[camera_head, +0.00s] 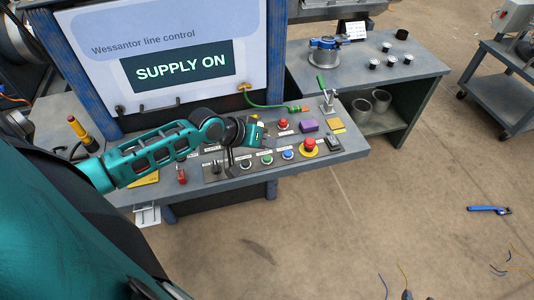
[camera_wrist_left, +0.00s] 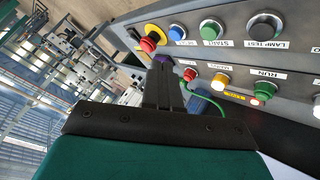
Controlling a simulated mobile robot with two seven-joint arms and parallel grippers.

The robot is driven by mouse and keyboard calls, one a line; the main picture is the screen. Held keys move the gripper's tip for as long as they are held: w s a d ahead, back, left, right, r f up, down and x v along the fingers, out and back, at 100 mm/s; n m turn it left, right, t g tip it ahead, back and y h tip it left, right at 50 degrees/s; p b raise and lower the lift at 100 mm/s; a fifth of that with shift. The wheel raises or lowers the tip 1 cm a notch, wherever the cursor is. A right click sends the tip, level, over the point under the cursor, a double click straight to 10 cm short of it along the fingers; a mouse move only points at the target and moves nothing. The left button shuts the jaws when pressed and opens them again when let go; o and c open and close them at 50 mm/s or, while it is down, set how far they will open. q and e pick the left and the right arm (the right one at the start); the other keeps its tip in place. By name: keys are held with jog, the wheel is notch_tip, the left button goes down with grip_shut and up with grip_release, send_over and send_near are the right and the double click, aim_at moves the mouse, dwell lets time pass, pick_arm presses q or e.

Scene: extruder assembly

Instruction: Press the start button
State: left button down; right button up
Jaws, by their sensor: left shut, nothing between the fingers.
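The start button is a green round button (camera_head: 267,159) on the sloped console panel, between a dark button (camera_head: 246,164) and a blue button (camera_head: 288,155). In the left wrist view the green button (camera_wrist_left: 211,30) has a START label beside it. My left gripper (camera_head: 266,142) is over the panel, just behind the button row, and covers part of the panel. Its fingers (camera_wrist_left: 162,80) are together with nothing between them. In the wrist view they appear apart from the green button, nearer the red lamp (camera_wrist_left: 190,74).
A red mushroom button (camera_head: 309,145) is right of the blue one. The screen (camera_head: 180,65) behind reads SUPPLY ON. A side table (camera_head: 425,68) holds small parts.

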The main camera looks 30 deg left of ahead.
pick_arm(q)
jog(key=w+a+r, duration=0.1)
jog(key=a+r+n, duration=0.1)
jog(key=shift+w+a+r, duration=0.15)
jog(key=shift+w+r, duration=0.2)
jog(key=shift+w, duration=0.05)
jog(key=shift+f, duration=0.1)
jog(key=b, duration=0.4)
send_over(264, 158)
notch_tip(264, 158, down, 7)
jog(key=shift+s+f, duration=0.1)
jog(key=shift+f, duration=0.1)
jog(key=shift+f+b, duration=0.35)
jog(key=shift+f, duration=0.3)
dwell(1.2)
jog(key=shift+f, duration=0.4)
